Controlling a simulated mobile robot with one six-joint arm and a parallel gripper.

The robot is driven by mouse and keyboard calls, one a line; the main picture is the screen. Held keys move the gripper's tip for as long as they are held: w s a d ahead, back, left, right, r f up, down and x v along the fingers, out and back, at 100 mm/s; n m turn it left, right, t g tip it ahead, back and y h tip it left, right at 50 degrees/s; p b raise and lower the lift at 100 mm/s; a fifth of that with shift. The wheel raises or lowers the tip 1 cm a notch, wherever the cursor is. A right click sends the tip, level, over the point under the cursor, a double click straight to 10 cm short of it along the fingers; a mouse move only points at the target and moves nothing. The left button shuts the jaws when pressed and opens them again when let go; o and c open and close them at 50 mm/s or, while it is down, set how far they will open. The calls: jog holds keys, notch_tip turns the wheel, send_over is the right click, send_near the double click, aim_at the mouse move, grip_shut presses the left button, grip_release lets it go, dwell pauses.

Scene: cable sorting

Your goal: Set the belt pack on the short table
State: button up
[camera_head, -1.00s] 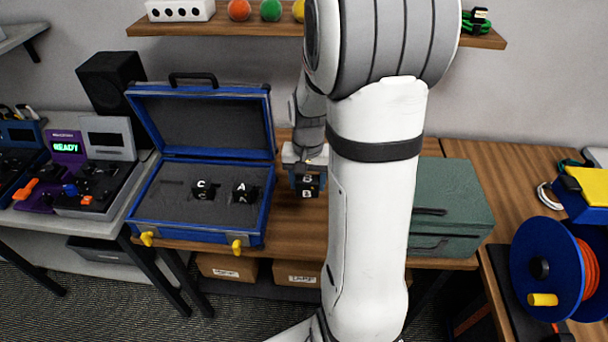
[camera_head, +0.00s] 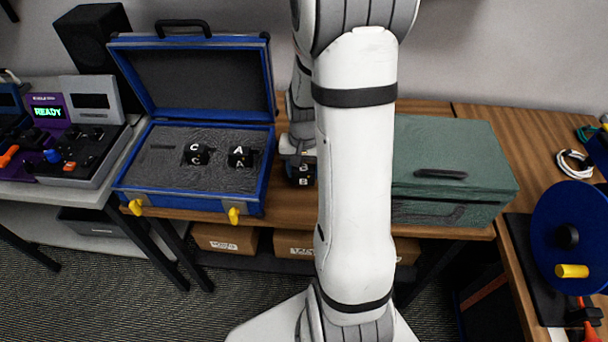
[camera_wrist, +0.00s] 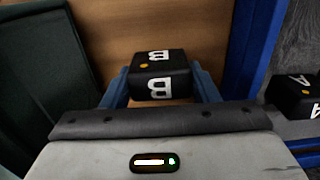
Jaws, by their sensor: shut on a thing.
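A black belt pack marked B (camera_head: 301,174) is between the fingers of my gripper (camera_head: 299,162), over the wooden table (camera_head: 282,207). In the wrist view the pack (camera_wrist: 158,72) sits upright between the two blue fingers of my gripper (camera_wrist: 161,86), with bare wood around it. I cannot tell whether its underside touches the wood. Two more black packs, C (camera_head: 196,154) and A (camera_head: 241,156), sit in the foam of the open blue case (camera_head: 190,199). My arm hides part of the table.
The blue case is close on the left of my gripper in the head view. A green box (camera_head: 454,165) stands on the right. Bare wood lies between them. A blue cable reel (camera_head: 570,235) is at far right, and consoles (camera_head: 70,140) are at far left.

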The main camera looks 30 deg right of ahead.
aim_at(304, 181)
jog(key=shift+s+f, duration=0.1)
jog(key=shift+f, duration=2.25)
jog(key=shift+f, duration=0.15)
jog(key=o, duration=1.1)
jog(key=shift+c, duration=0.2)
